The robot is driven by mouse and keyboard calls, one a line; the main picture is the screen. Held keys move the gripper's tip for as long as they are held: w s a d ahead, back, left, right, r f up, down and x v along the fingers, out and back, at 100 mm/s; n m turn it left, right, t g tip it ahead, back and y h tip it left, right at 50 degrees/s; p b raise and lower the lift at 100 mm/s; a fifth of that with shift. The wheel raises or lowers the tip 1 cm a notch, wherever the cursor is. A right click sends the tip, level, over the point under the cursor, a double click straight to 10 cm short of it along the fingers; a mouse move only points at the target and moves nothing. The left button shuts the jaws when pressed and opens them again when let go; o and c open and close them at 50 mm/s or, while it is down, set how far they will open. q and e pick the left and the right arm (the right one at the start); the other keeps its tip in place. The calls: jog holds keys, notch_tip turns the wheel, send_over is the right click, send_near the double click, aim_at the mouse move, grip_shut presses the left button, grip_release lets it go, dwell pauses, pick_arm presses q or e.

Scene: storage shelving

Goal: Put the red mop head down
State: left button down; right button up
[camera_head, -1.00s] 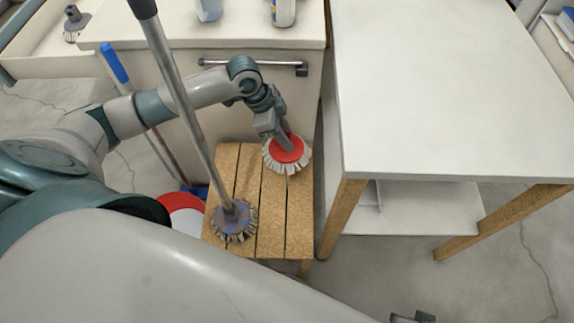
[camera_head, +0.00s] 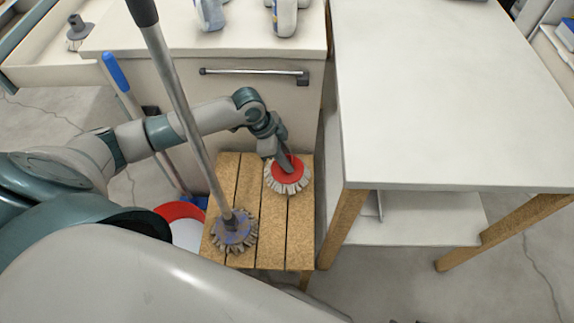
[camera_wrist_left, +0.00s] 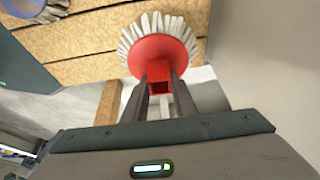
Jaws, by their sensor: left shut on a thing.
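The red mop head (camera_head: 288,172) has a red disc with a fringe of pale bristles. It is at the back right of the slatted wooden stool (camera_head: 244,190); I cannot tell whether its bristles touch the slats. My left gripper (camera_head: 286,160) is shut on the mop head. In the left wrist view the two fingers (camera_wrist_left: 159,90) are closed on the red square socket of the mop head (camera_wrist_left: 160,50). My right gripper is not in view.
A mop with a grey-purple head (camera_head: 234,232) and a long metal handle stands on the stool's front left. A white table (camera_head: 450,100) is at the right, and a cabinet with a handle bar (camera_head: 254,71) stands behind. A red and white bucket (camera_head: 186,226) is at the stool's left.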

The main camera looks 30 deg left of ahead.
pick_arm(q)
jog(key=shift+f, duration=1.8)
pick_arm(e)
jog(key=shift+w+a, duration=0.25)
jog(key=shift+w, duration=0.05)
pick_arm(q)
jog(key=shift+f, duration=0.1)
jog(key=c, duration=1.4)
grip_release()
jog(key=shift+c, duration=0.2)
jog(key=v, duration=1.2)
jog(key=shift+p, duration=0.45)
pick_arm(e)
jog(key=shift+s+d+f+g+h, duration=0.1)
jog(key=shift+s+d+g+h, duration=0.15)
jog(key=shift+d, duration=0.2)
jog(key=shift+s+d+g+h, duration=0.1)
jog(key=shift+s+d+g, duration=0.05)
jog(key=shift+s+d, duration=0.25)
pick_arm(q)
jog(key=shift+d, duration=0.1)
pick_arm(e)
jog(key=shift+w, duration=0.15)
